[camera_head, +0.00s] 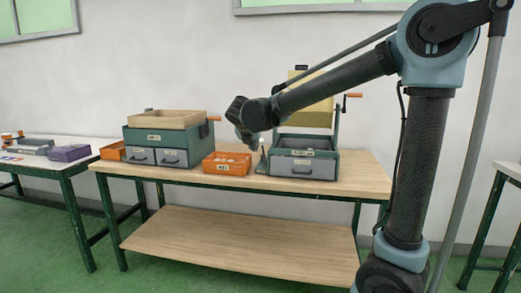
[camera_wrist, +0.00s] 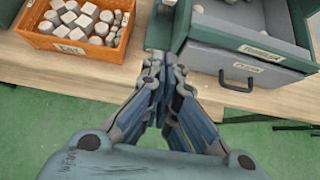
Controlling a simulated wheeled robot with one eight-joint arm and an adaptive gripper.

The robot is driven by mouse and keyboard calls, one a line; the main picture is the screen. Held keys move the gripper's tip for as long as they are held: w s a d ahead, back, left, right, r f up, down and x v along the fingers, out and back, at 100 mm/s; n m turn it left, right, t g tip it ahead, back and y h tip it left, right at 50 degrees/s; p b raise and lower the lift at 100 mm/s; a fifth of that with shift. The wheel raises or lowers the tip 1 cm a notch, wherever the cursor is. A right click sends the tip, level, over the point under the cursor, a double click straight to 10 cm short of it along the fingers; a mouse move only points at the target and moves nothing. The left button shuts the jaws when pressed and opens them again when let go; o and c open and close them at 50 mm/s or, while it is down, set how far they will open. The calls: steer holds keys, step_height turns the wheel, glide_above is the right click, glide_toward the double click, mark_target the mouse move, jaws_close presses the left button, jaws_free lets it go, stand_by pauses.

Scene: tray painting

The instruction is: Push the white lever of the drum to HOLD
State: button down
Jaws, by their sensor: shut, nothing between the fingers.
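The right-hand machine is a green box (camera_head: 328,144) with a grey labelled drawer (camera_head: 303,167), a raised pale yellow panel (camera_head: 306,100) and an orange-handled crank (camera_head: 352,95); I cannot tell which part is the drum. A small upright piece with a pale tip (camera_head: 262,146) stands at its left front corner, perhaps the white lever; no HOLD mark is readable. My gripper (camera_head: 252,146) is shut and empty, pointing down just left of that piece. In the wrist view its fingertips (camera_wrist: 158,58) are beside the green box's left corner; the lever cannot be made out there.
An orange bin (camera_head: 227,163) of pale blocks sits left of my gripper, and shows in the wrist view (camera_wrist: 73,45). Further left is a green drawer unit (camera_head: 185,136) with a wooden tray (camera_head: 165,119) and crank. The wooden bench top (camera_head: 358,172) is clear at the right.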

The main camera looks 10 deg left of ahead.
steer(key=w+f, duration=0.4)
steer(key=w, duration=0.6)
steer(key=shift+w, duration=0.4)
steer(key=shift+a, duration=0.15)
